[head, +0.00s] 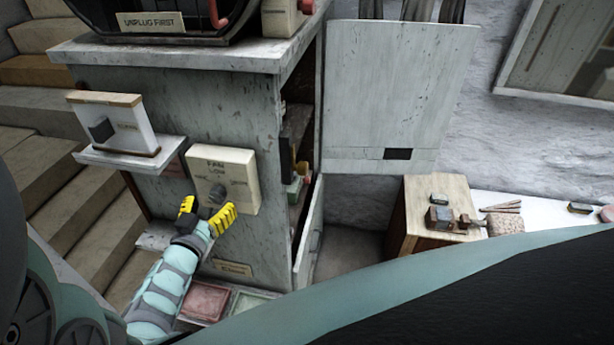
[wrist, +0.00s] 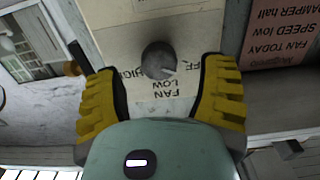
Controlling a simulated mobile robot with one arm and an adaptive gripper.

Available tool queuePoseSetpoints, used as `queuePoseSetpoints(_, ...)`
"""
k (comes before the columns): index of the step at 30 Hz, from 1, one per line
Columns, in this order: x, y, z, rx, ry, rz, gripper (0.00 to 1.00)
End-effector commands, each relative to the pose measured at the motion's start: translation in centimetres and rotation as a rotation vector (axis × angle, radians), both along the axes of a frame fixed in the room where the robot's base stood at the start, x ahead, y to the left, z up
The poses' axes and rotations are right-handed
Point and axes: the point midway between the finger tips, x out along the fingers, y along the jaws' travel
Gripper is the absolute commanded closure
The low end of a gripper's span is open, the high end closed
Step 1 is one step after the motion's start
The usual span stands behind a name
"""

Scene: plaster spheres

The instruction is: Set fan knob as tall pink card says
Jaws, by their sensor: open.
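A cream fan panel (head: 224,175) is on the side of the grey cabinet, with a round dark knob (head: 218,192). In the wrist view, upside down, the knob (wrist: 159,60) sits among the words FAN, LOW, HIGH and a partly hidden OFF. A pale notch in the knob seems to face toward OFF. A pink card (wrist: 281,36) stands beside the panel there; its upside-down lines read FAN TODAY, SPEED low, DAMPER half. My gripper (head: 209,209) is open in front of the panel, its yellow fingers on either side of the knob, apart from it in the wrist view.
The cabinet door (head: 308,240) stands open to the right. Red and green trays (head: 205,300) lie below.

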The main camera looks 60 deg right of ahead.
Motion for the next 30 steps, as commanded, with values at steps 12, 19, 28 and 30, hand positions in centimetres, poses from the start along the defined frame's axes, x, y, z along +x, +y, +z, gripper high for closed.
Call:
queuePoseSetpoints(12, 1.1, -3.3, 0.0, -0.001, 0.0, -0.005, 0.3)
queuePoseSetpoints(19, 1.1, -3.3, 0.0, -0.001, 0.0, -0.005, 0.27)
queuePoseSetpoints(28, 1.2, -3.2, 0.0, -0.001, 0.0, -0.004, 0.58)
queuePoseSetpoints(30, 1.2, -3.2, 0.0, -0.001, 0.0, -0.004, 0.65)
